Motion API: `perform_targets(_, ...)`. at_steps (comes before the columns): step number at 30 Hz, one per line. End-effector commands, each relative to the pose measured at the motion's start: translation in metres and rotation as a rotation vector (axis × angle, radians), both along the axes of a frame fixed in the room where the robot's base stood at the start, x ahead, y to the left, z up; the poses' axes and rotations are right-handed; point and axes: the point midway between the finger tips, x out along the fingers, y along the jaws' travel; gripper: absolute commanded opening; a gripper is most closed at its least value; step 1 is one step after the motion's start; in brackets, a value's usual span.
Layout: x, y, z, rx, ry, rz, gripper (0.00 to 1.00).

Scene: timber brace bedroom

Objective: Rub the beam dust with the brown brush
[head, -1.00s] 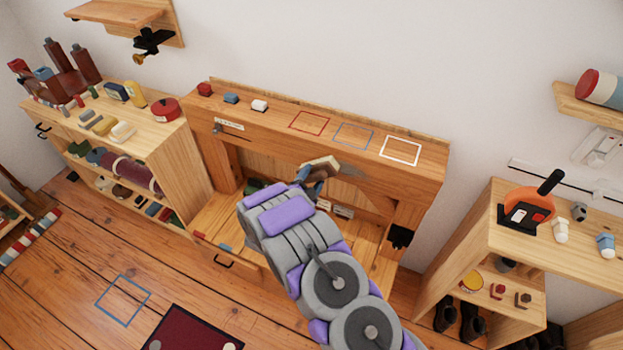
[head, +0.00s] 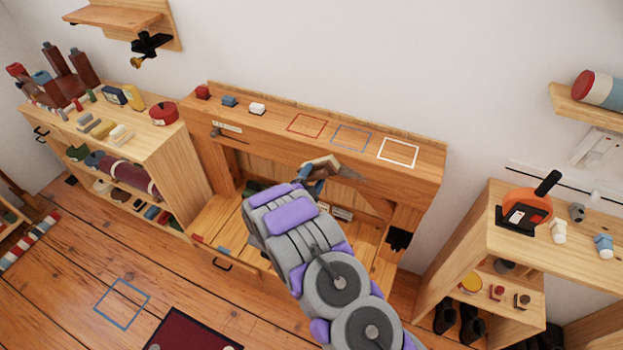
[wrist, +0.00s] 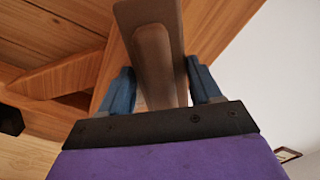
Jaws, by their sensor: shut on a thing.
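My gripper (head: 313,178) is shut on the brown brush (head: 325,162), in front of the beam (head: 270,143) of the timber frame. In the wrist view, the blue fingers of my gripper (wrist: 163,85) stand on either side of the brush (wrist: 150,20), which points up towards the timber. A greyish smear, seemingly the beam dust (head: 352,174), shows on the beam's front face just right of the brush. I cannot tell whether the brush touches the beam.
A cluttered shelf (head: 160,145) stands left, and another shelf unit (head: 490,240) right. Open floor lies at front left.

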Motion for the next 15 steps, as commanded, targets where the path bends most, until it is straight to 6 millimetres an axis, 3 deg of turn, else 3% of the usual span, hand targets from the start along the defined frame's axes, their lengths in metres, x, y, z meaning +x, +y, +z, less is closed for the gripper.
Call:
perform_targets(7, 0.0, -0.004, 0.0, 0.0, -0.001, -0.001, 0.39)
perform_targets(15, -0.009, -0.024, 0.0, -0.003, 0.0, -0.003, 0.39)
